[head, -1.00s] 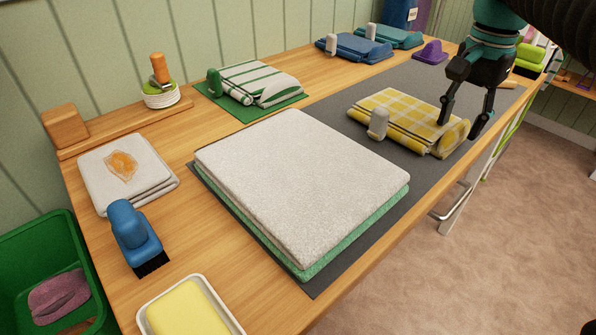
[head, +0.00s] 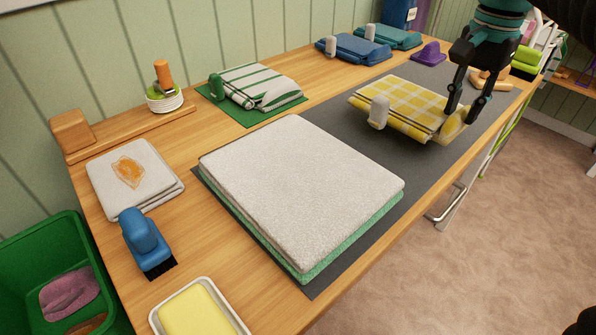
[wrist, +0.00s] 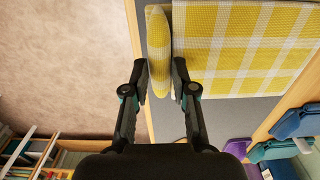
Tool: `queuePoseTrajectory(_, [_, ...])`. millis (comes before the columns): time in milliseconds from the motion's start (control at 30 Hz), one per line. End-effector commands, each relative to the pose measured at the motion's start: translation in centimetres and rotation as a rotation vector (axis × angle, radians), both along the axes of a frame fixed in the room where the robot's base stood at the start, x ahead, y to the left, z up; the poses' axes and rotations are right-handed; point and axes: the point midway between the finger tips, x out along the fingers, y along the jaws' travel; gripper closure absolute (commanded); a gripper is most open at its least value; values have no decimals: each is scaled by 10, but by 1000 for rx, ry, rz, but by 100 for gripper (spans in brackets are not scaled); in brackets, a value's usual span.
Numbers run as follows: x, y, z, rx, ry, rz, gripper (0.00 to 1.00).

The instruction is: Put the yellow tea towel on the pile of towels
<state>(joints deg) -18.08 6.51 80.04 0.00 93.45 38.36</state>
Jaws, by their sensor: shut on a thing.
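The yellow checked tea towel (head: 405,98) is folded flat, with a rolled bulge at its right end and a pale grey peg-like piece (head: 378,112) at its left front. My gripper (head: 462,115) is shut on the rolled end and holds the towel a little above the dark grey mat. In the wrist view the roll (wrist: 159,45) lies between my fingers, with the checked cloth (wrist: 240,45) beside it. The pile of towels (head: 300,180), a pale grey-white one over a green one (head: 350,237), lies left and nearer on the mat.
A green-striped towel (head: 258,86) on a green mat stands behind the pile. Blue towels (head: 352,48) and a purple item (head: 428,51) are farther back. A stained cloth (head: 150,185), blue brush (head: 145,240) and yellow-filled tray (head: 195,310) are at left. Bare mat (head: 330,105) separates pile and towel.

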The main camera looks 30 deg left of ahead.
Motion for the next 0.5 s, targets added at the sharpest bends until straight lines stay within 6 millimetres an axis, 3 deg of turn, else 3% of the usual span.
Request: queuePoseTrajectory(500, [0,0,36,1,-1,0,100])
